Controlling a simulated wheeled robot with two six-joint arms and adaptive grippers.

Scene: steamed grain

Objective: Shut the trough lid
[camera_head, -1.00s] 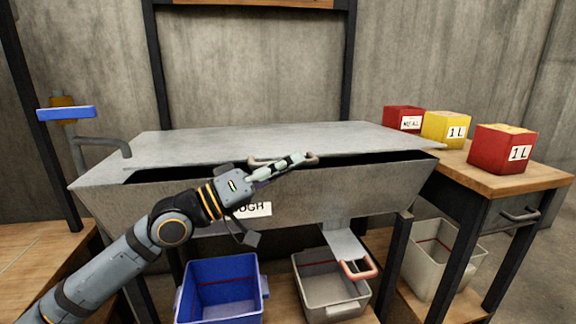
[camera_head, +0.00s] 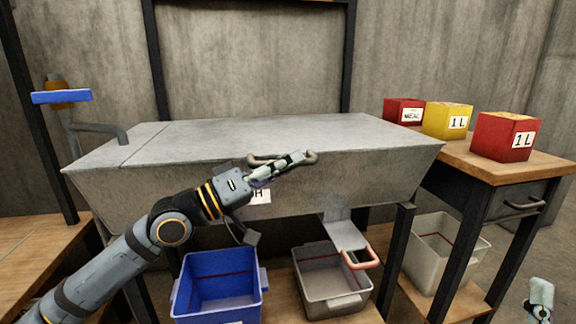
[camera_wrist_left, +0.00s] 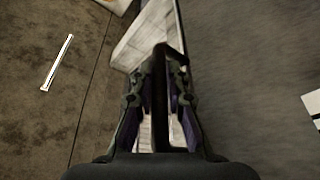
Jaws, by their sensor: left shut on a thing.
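The trough (camera_head: 340,178) is a grey metal bin, wider at the top, with a partly covered label on its front. Its flat grey lid (camera_head: 250,138) lies level across the top, and no dark gap shows along the front edge. The lid's handle (camera_head: 309,157) is a bar at the middle of the front edge. My left gripper (camera_head: 292,160) is shut on this handle. The left wrist view shows its fingers (camera_wrist_left: 160,100) around a dark bar. A small part of my right arm (camera_head: 540,295) shows at the bottom right; its fingertips are not clear.
A blue bin (camera_head: 218,262) and a grey bin (camera_head: 332,300) stand below the trough. A chute with a pink handle (camera_head: 360,260) hangs above the grey bin. Red and yellow boxes (camera_head: 447,121) stand on the wooden side table (camera_head: 530,178). A blue-handled valve (camera_head: 62,97) is at the left.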

